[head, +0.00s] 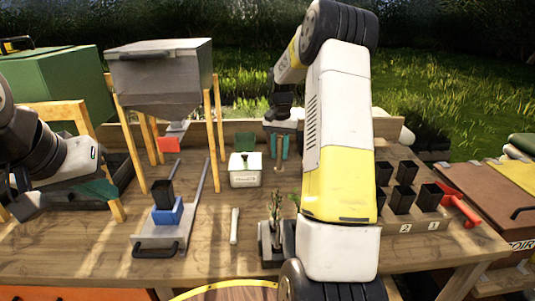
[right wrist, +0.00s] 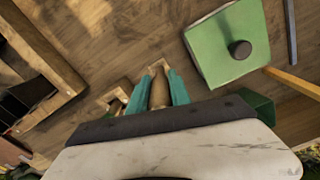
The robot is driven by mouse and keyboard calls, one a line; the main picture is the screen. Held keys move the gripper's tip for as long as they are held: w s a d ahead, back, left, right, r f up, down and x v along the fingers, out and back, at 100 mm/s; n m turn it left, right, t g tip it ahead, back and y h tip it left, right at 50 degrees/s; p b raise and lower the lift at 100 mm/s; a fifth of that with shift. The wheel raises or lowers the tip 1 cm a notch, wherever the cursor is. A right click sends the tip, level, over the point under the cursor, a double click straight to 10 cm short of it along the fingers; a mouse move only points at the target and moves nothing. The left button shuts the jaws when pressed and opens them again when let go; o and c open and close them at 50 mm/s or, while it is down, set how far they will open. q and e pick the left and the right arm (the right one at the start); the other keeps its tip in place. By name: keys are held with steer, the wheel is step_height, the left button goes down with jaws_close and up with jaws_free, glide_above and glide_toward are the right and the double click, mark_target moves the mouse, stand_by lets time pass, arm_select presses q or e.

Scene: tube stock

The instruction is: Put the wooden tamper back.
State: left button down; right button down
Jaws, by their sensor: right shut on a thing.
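My right gripper (head: 279,148) points down over the back of the workbench, its teal fingers closed around the wooden tamper. In the right wrist view the brown tamper (right wrist: 158,94) sits between the teal fingers of my right gripper (right wrist: 157,88). Pale wooden pieces (right wrist: 115,98), perhaps a holder, show beside and beyond its end; I cannot tell whether the tamper touches them. My left gripper (head: 97,189) is at the far left, with a teal finger visible near a dark tray; its opening is unclear.
Black pots (head: 400,200) stand at the right. A pale rod (head: 234,226) lies in front.

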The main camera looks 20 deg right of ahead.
mark_target(282, 166)
steer(key=shift+w+d+f, duration=0.2)
steer(key=shift+w+d, duration=0.6)
steer(key=shift+d, duration=0.15)
steer(key=shift+f, duration=1.65)
steer(key=c, duration=1.2)
jaws_free()
steer(key=shift+f, duration=0.15)
